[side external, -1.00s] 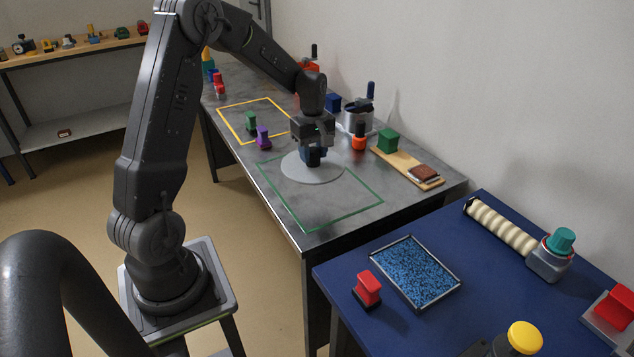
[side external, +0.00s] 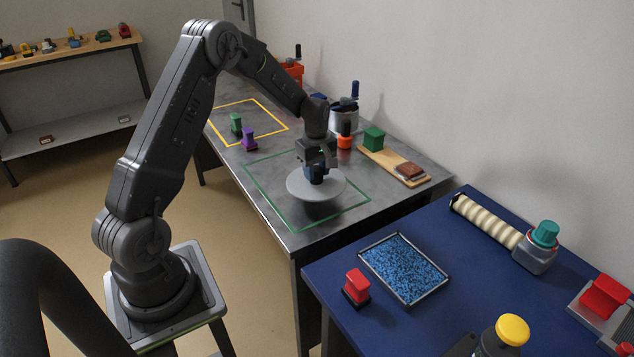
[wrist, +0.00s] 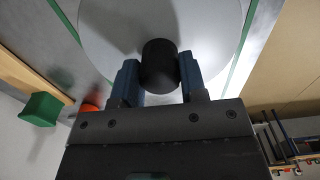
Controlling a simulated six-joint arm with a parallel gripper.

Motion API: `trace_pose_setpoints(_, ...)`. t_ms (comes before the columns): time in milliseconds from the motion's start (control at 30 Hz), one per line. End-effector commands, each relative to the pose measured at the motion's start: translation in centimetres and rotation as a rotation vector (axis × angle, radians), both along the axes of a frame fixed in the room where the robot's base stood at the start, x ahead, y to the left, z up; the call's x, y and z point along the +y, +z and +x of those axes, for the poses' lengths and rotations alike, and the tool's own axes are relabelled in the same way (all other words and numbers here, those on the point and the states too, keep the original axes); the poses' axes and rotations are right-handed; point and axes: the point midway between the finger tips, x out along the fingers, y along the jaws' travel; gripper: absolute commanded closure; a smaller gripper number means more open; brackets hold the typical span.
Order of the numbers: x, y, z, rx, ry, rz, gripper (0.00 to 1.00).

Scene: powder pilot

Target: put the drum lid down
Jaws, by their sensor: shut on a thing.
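The drum lid (side external: 297,187) is a pale grey round disc with a dark knob on top. My gripper (side external: 316,174) is shut on that knob. In the wrist view the black knob (wrist: 159,65) sits between the two blue fingers of my gripper (wrist: 160,78), with the lid (wrist: 205,25) spread out beyond it. The lid is roughly level and lies over the area inside the green outline (side external: 262,195) on the grey metal table (side external: 285,225). A shadow shows below the lid, but I cannot tell how large the gap to the table is.
A yellow outline (side external: 283,127) with a green piece (side external: 235,122) and a purple piece (side external: 249,139) lies farther back. A wooden board (side external: 380,163) with a green block (side external: 374,139) is to the right. A blue table (side external: 335,290) stands in front.

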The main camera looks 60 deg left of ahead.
Motion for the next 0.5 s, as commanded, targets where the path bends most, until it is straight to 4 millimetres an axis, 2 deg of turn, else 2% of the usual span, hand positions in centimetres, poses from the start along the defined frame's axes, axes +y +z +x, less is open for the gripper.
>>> trace_pose_setpoints(167,-0.2,-1.1,0.2,0.000,0.001,0.000,0.86)
trace_pose_setpoints(367,-0.1,-3.9,0.2,0.001,0.001,0.000,0.86)
trace_pose_setpoints(500,-0.1,-4.1,0.2,-0.002,0.001,0.002,0.86)
